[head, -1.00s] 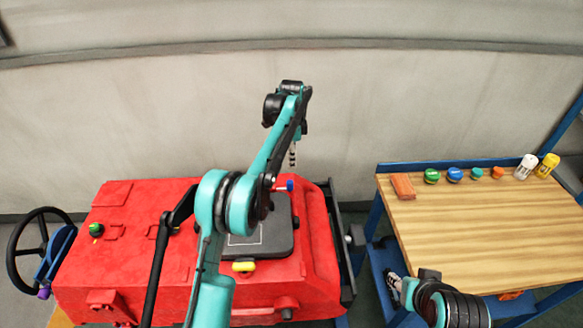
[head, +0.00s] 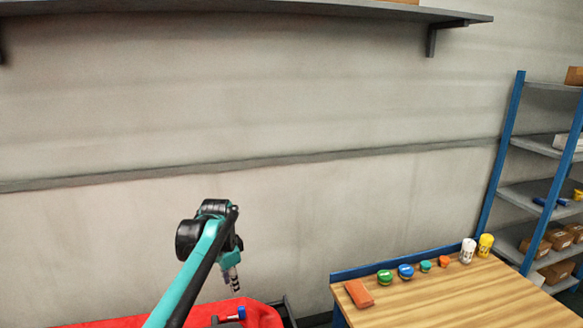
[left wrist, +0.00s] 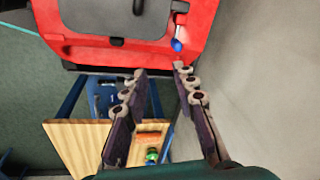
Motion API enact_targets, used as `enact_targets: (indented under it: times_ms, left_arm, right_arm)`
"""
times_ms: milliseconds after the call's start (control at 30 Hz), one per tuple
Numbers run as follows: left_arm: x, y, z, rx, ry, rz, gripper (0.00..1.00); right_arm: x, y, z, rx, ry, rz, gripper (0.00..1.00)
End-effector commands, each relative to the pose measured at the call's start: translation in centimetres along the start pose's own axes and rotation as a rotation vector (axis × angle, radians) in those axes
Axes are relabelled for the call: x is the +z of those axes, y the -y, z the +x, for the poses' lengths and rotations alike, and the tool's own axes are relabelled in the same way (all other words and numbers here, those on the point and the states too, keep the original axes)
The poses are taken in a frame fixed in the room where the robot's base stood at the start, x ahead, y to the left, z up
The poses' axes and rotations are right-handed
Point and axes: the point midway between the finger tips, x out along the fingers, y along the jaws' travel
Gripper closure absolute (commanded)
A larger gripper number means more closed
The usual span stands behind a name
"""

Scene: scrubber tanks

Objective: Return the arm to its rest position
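My left arm, teal and black, rises from the bottom of the head view with its wrist up in front of the grey wall. My left gripper (head: 235,289) hangs down from it above the red scrubber body (head: 262,316). In the left wrist view its two fingers (left wrist: 159,70) stand apart with nothing between them, so it is open and empty. The red body (left wrist: 100,50) lies beyond the fingertips there, with a blue-tipped lever (left wrist: 177,45) on its edge. The lever (head: 240,313) also shows in the head view. My right gripper is not in view.
A wooden-topped workbench (head: 430,308) stands at the right, with an orange block (head: 358,293), several coloured caps and two bottles (head: 467,251) along its back. A blue-framed shelf rack (head: 519,195) stands beyond. A wall shelf (head: 250,12) runs across the top. Space around the wrist looks clear.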

Motion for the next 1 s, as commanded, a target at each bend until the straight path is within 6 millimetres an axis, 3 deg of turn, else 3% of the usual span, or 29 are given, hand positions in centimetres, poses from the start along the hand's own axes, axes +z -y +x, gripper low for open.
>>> enact_targets:
  times_ms: [200, 367, 600, 700, 833, 1000]
  left_arm:
    - [5.1, -6.1, -3.8, -0.086, -0.086, -0.249, 0.72]
    - [9.1, -11.0, -4.6, -0.136, -0.163, -0.433, 0.72]
    - [15.0, -18.3, -2.7, -0.185, -0.294, -0.699, 0.72]
    - [16.8, -20.6, -1.3, -0.195, -0.343, -0.786, 0.72]
    - [18.2, -22.4, 0.1, -0.2, -0.386, -0.861, 0.72]
    - [18.8, -23.1, 0.8, -0.201, -0.406, -0.896, 0.72]
  right_arm:
    - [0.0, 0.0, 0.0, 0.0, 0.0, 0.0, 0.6]
    - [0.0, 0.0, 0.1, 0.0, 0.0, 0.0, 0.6]
    - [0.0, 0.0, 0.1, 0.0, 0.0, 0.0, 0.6]
    - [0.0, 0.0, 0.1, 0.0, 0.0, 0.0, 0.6]
    - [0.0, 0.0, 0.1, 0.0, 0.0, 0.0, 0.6]
    - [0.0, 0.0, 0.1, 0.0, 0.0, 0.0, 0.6]
